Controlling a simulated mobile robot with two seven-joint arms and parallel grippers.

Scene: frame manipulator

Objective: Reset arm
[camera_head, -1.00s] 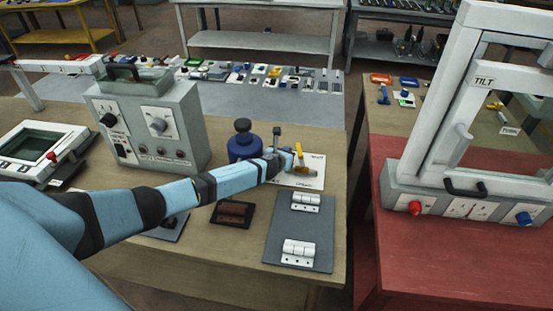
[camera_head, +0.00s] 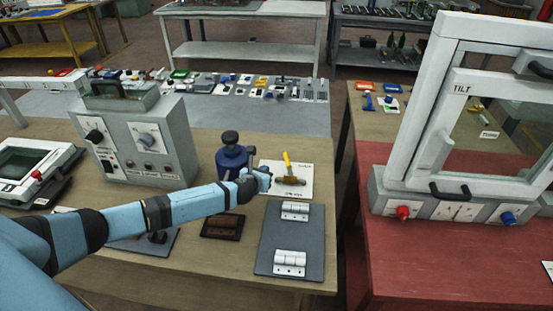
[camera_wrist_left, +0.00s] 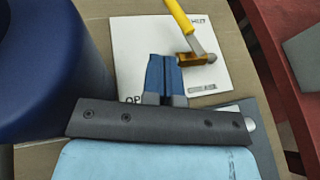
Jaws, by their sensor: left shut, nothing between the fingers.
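My left arm comes in from the left in the head view. Its gripper (camera_head: 265,178) is shut and empty, just left of the brass valve (camera_head: 291,181) with a yellow handle (camera_head: 287,160) on a white panel (camera_head: 300,166). The left wrist view shows the two blue fingers (camera_wrist_left: 165,62) together over the panel (camera_wrist_left: 130,50), with the yellow handle (camera_wrist_left: 181,16) ahead and to their right. They look apart from the handle. My right gripper is not in view.
A dark blue jar-like object (camera_head: 233,162) stands close beside the gripper. A grey plate with white hinges (camera_head: 290,238) and a brown block (camera_head: 222,225) lie nearer. A grey control box (camera_head: 150,155) stands left, and a white tilt frame (camera_head: 420,130) right.

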